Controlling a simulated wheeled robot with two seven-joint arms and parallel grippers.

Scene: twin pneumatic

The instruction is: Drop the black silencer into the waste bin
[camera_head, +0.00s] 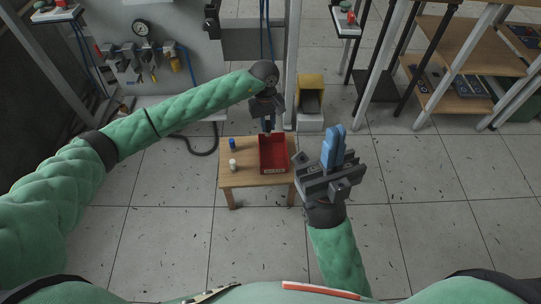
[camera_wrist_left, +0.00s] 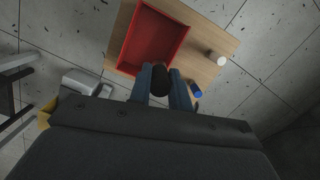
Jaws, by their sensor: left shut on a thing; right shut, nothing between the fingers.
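My left gripper (camera_head: 268,125) is over the back edge of a red open-topped bin (camera_head: 272,168) on a small wooden table. In the left wrist view my left gripper (camera_wrist_left: 163,88) has its blue fingers shut on the black silencer (camera_wrist_left: 160,78), a dark rounded piece. The red bin (camera_wrist_left: 183,42) lies beyond it there, and its visible floor looks empty. The bin has a small pale label on its front, too small to read. My right gripper (camera_head: 334,146) is shut and empty, pointing up to the right of the table.
A yellow container (camera_head: 312,82) on a grey base is behind right. A wall panel with gauge and valves is back left, shelves back right.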

